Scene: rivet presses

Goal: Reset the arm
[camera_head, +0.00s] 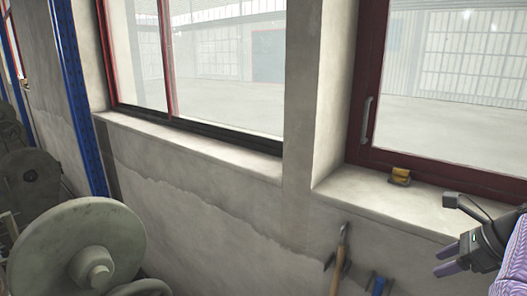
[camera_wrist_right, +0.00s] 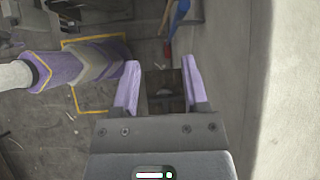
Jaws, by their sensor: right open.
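My right gripper (camera_head: 447,262) is at the right edge of the head view, in front of the wall below the right window. In the right wrist view its two purple fingers (camera_wrist_right: 160,88) are spread apart with nothing between them. The fingers point down toward the dark floor. A purple and grey part of my own body shows at the left of the wrist view. My left gripper is in neither view.
A hammer (camera_head: 338,262) and a blue-handled tool (camera_head: 379,284) are at the wall near my right gripper. A small yellow-brown object (camera_head: 400,176) sits on the window sill (camera_head: 365,190). A large grey machine wheel (camera_head: 60,245) stands at lower left.

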